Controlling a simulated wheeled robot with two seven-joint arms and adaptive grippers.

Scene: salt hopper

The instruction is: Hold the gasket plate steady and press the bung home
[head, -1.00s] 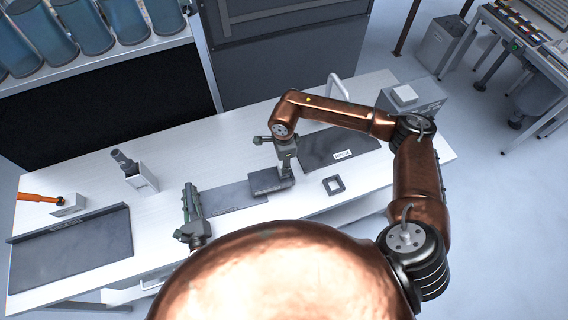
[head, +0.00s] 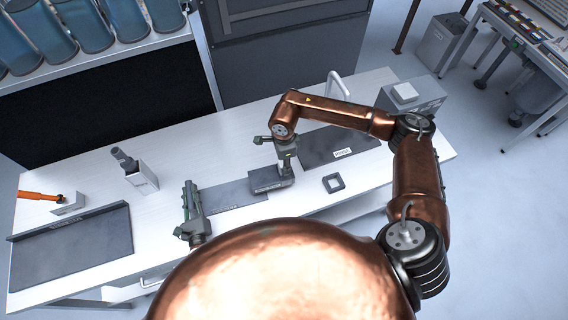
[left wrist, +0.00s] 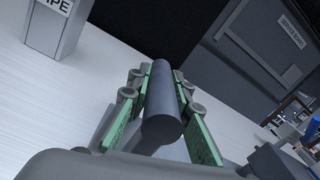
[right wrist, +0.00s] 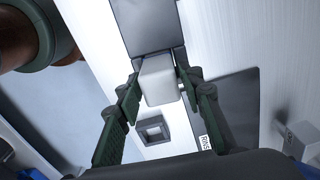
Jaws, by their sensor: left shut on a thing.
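My left gripper (head: 192,205) is shut on a dark grey rod (left wrist: 161,100), which lies between its green-padded fingers in the left wrist view. My right gripper (head: 286,165) points down over a dark rectangular block (head: 268,179) on the bench. In the right wrist view a pale grey block (right wrist: 160,82) stands between the right fingers (right wrist: 160,88); I cannot tell whether both pads touch it. A flat dark plate (head: 235,197) lies between the two grippers. I cannot tell for sure which piece is the gasket plate or the bung.
A dark square ring (head: 333,183) lies right of the block; a labelled dark mat (head: 325,148) is behind it. A holder (head: 143,180) with a dark piece, an orange-handled tool (head: 40,196) and a dark tray (head: 75,245) are at left. White bench shows between them.

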